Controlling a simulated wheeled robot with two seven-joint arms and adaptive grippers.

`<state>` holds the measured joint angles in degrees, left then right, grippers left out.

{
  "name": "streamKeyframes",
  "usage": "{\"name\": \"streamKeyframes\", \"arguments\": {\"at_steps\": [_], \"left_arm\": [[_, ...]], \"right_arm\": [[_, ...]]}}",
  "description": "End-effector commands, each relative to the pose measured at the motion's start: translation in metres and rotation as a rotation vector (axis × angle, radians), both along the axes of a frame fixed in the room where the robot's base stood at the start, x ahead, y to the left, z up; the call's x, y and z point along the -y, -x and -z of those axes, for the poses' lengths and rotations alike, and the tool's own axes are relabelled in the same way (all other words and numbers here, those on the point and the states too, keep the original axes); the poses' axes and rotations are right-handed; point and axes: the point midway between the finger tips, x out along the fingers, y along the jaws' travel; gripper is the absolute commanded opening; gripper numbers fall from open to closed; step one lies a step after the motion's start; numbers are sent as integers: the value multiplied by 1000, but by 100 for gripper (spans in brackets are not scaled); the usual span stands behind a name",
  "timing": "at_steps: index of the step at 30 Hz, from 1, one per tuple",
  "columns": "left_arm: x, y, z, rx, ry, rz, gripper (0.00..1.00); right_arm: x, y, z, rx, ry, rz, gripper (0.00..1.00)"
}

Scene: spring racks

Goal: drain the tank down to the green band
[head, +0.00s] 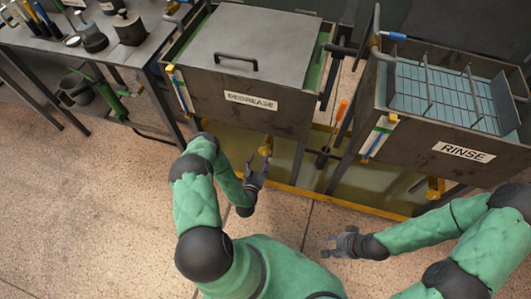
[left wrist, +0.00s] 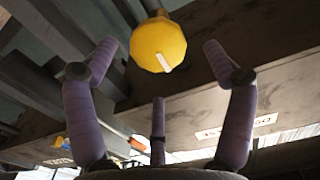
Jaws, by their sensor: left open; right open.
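The DEGREASE tank (head: 240,90) is a dark box with a flat lid; the RINSE tank (head: 430,140) stands open to its right, holding pale blue liquid. Each has a narrow gauge on its front left corner: the DEGREASE gauge (head: 180,90) and the RINSE gauge (head: 379,138). Their bands and levels are too small to read surely. A yellow drain knob (head: 266,147) sits under the DEGREASE tank. My left gripper (head: 257,168) is open just below it. In the left wrist view, the yellow knob (left wrist: 158,46) with a white mark is beyond the spread fingers. My right gripper (head: 334,243) is open and empty.
Another yellow knob (head: 435,187) is under the RINSE tank. A yellow-edged tray (head: 380,188) lies beneath the tanks. A wire rack (head: 447,95) sits in the RINSE tank. A workbench (head: 130,72) with tools is at left. The front floor is clear.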

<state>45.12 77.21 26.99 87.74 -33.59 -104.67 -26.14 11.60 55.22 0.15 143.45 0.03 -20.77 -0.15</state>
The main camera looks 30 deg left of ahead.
Motion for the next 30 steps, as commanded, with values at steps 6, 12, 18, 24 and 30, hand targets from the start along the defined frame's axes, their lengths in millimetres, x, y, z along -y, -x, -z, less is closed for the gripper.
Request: {"name": "streamKeyframes", "arguments": {"at_steps": [6,12,18,24,30], "left_arm": [[-8,-32,1,1,-2,1,84],[-11,-44,0,0,0,0,84],[-11,-46,0,-1,0,-1,84],[-11,-46,0,-1,0,-1,55],[-12,-46,-1,2,-1,-2,30]], "right_arm": [[0,0,12,0,0,0,45],[0,0,15,1,0,0,45],[0,0,15,1,0,0,45],[0,0,15,1,0,0,45],[0,0,15,1,0,0,45]]}}
